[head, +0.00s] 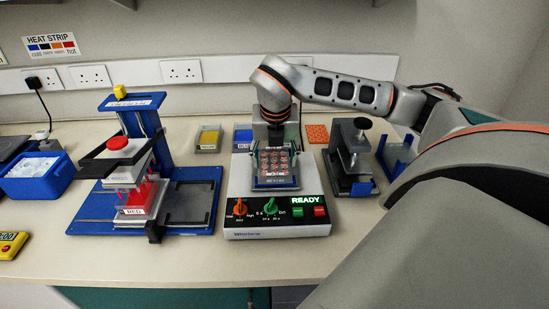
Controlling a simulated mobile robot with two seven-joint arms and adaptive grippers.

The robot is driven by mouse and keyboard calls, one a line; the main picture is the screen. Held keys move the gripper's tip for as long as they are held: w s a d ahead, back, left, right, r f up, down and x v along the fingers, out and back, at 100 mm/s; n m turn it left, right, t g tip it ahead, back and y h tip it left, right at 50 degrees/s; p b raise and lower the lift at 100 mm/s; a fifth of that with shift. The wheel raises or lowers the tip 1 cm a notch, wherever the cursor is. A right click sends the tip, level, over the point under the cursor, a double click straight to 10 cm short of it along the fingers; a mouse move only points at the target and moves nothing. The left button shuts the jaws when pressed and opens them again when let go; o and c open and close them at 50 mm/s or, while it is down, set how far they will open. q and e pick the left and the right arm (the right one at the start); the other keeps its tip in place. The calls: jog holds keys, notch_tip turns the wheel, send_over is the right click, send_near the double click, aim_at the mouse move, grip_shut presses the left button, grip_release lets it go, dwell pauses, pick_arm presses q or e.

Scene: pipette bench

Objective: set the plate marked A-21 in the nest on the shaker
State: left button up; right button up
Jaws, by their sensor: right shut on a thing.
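The shaker (277,215) stands in the middle of the bench, a white unit with a dark front panel, knobs, buttons and a lit READY sign. A plate (276,162) with several reddish round wells is over the nest (277,184) on its top. A small label at its front edge is too small to read. My right gripper (275,147) reaches down from behind and is shut on the plate's far side. I cannot tell whether the plate rests in the nest or is just above it. My left gripper is out of view.
A blue press stand (190,205) with a red-knobbed head stands left. A grey clamp-like device (350,165) stands close on the right. Yellow (208,138) and blue (242,135) trays and an orange mat (317,133) lie behind. A blue ice box (37,183) is far left.

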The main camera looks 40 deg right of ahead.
jog(key=shift+f, duration=0.15)
jog(key=shift+f, duration=0.1)
jog(key=o, duration=1.1)
jog(key=shift+r, duration=0.6)
jog(key=v, duration=1.1)
jog(key=shift+r+p, duration=0.15)
jog(key=shift+p, duration=0.2)
jog(key=shift+a, duration=0.1)
